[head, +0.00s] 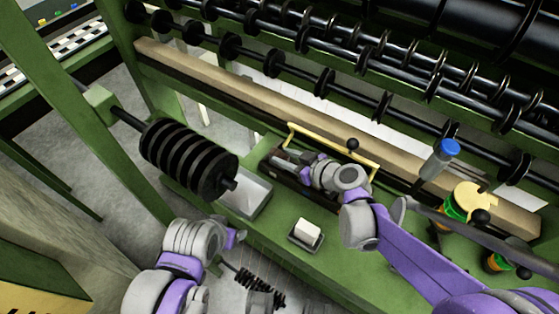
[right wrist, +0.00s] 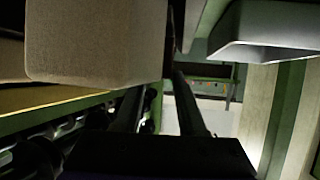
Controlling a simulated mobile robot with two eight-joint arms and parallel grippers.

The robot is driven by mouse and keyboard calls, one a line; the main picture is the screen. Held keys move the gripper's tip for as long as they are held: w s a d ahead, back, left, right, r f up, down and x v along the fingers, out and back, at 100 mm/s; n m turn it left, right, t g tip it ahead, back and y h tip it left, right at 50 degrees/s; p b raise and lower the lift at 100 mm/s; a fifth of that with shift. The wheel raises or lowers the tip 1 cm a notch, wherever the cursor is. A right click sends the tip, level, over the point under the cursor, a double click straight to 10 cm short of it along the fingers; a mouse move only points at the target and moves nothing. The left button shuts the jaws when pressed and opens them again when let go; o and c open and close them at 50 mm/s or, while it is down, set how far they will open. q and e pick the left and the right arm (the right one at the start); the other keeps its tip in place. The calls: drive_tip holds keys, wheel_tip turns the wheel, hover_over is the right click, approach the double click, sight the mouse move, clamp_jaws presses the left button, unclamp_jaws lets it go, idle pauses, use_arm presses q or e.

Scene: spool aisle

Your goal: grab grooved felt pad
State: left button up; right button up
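No grooved felt pad can be made out for certain. A beige, cloth-textured block (right wrist: 95,45) is large and close at the upper left of the right wrist view; no groove shows on it. My right gripper (head: 283,157) is over the dark caddy (head: 268,165) with the yellow handle (head: 335,145), and its wrist hides part of the inside. In the right wrist view its fingers (right wrist: 168,95) stand apart with nothing visible between them. My left gripper (head: 238,234) is low, left of the small tray; its fingers are too small to read.
A pale block (head: 308,230) lies in a small tray (head: 304,247) on the green bench. A grey bin (head: 258,200) stands beside the black spool roll (head: 185,157). A blue-capped bottle (head: 440,158) and a yellow-topped container (head: 465,200) are at right. Rollers run along the back.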

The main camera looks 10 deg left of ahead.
clamp_jaws()
